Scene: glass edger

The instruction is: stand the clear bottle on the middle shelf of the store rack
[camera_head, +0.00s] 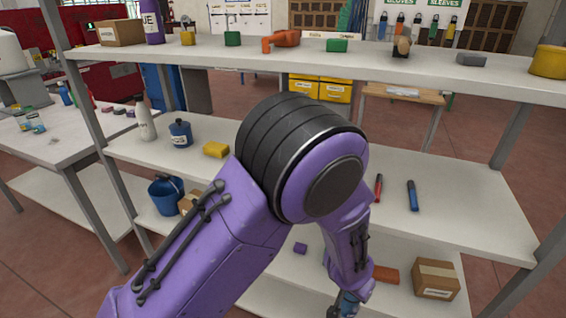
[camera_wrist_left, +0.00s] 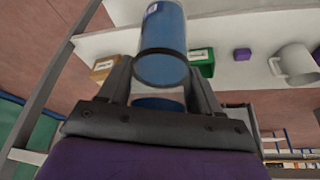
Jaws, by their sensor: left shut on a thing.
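The store rack has a top shelf (camera_head: 215,54), a middle shelf (camera_head: 440,172) and a lower shelf (camera_head: 320,275). My left gripper (camera_head: 345,300) is low at the bottom edge of the head view, by the lower shelf. In the left wrist view my left gripper (camera_wrist_left: 158,92) is shut on a blue, bottle-like cylinder (camera_wrist_left: 162,35) with a dark band and a small label. It looks blue; I cannot tell for sure that it is the clear bottle. My right gripper is not in view.
The middle shelf carries a white bottle (camera_head: 146,124), a blue jar (camera_head: 180,134), a yellow block (camera_head: 216,149), a red tool (camera_head: 378,187) and a blue tool (camera_head: 412,195). Its right part is bare. A carton (camera_head: 436,279) and a white mug (camera_wrist_left: 294,64) show lower down. My arm hides the middle.

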